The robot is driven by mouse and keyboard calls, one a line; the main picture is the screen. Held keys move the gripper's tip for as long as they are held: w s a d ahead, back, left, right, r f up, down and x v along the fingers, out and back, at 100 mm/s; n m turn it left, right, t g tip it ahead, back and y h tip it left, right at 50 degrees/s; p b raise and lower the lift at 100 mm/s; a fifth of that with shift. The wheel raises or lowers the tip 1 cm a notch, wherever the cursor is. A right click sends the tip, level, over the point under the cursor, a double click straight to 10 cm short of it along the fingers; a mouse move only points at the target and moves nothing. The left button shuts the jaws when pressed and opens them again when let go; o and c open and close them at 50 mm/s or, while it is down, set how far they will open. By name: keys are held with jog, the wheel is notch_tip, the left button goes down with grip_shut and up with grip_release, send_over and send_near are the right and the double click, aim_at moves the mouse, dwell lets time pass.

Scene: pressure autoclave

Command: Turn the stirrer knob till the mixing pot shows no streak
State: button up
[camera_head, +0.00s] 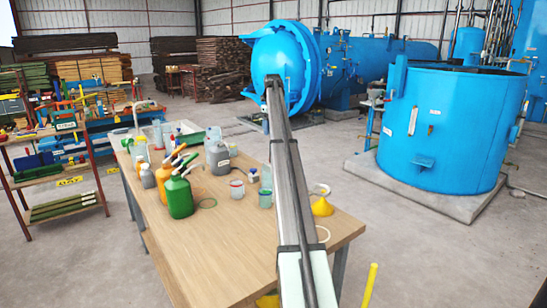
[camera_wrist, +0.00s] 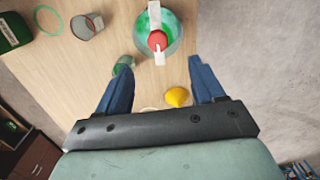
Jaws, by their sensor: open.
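In the head view my arm covers the gripper and most of the area around the pot.
A small green cup (camera_wrist: 123,65) is close to the left fingertip. A yellow funnel (camera_wrist: 177,97) lies between the fingers, nearer the palm. A grey cup (camera_wrist: 87,26) and green ring (camera_wrist: 48,18) lie left. Several bottles, including a green one (camera_head: 180,197), stand on the wooden table (camera_head: 215,255).

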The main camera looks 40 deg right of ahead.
jog(key=shift+m, duration=0.4)
jog(key=f, duration=1.3)
jog(key=shift+s+f, duration=0.3)
jog(key=shift+s, duration=0.1)
jog(key=shift+c, duration=0.3)
jog(key=c, duration=1)
